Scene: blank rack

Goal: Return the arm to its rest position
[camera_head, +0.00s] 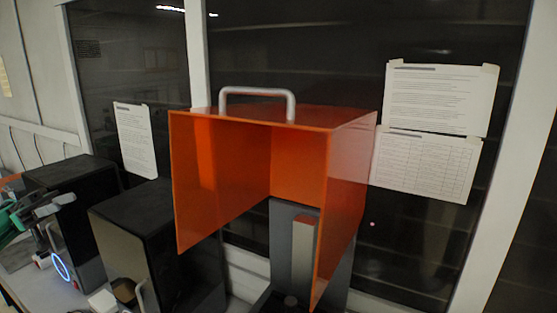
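At the left edge a grey and green shape, which I take to be my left gripper (52,207), shows small and partly cut off in front of black boxes. Its fingertips are too small and unclear to tell whether it is open or shut, and I see nothing clearly held in it. My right gripper is not in view.
An orange open-fronted hood (222,185) with a metal handle (257,91) fills the middle, over a grey device (283,238). Black boxes (150,207) (68,173) stand to the left. A blue-lit ring (62,267) glows at lower left. Paper sheets (440,97) hang on dark glass behind.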

